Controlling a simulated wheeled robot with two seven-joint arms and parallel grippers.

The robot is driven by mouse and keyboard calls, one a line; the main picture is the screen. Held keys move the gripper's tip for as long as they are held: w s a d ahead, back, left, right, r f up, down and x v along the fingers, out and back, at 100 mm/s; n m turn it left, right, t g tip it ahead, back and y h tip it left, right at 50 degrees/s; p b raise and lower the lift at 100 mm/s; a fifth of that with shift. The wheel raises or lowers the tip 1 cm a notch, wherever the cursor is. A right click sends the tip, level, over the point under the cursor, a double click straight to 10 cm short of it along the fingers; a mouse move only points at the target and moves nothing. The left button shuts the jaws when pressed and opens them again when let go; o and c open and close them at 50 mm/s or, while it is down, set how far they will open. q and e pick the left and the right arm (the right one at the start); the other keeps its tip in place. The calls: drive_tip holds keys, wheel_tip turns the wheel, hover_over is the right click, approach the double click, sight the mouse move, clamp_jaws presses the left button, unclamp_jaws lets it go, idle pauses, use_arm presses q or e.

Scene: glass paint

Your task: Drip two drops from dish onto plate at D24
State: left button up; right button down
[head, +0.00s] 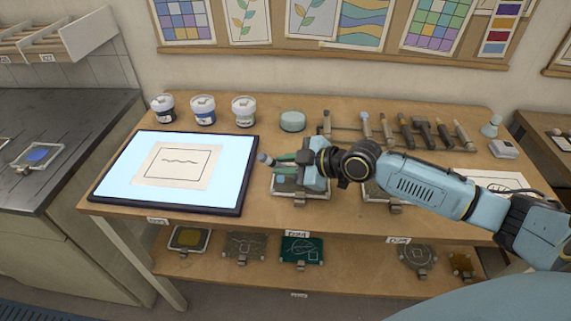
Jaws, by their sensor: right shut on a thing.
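My right gripper (288,163) comes in from the right and is shut on a slim tool (265,158) with a dark tip, pointing left over the bench. Its fingers hide most of the tool. Below the gripper, a clear plate (302,193) lies near the bench's front edge, partly covered by it. A second plate (376,196) lies to its right, partly under my arm. A round pale green dish (292,121) stands behind the gripper, apart from it. Small labels (297,234) sit on the front edge; I cannot read D24 surely. My left gripper is not in view.
A lit light panel (118,176) with a drawing fills the bench's left. Three paint jars (204,112) stand behind it. Several tools (405,130) lie on a rack at the back right. Several plates (301,250) lie on the lower shelf.

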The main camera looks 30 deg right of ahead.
idle(0.5)
drive_tip(key=shift+r+p, duration=0.85)
drive_tip(key=shift+r, duration=0.2)
wheel_tip(320, 180, up, 4)
drive_tip(key=p, duration=0.3)
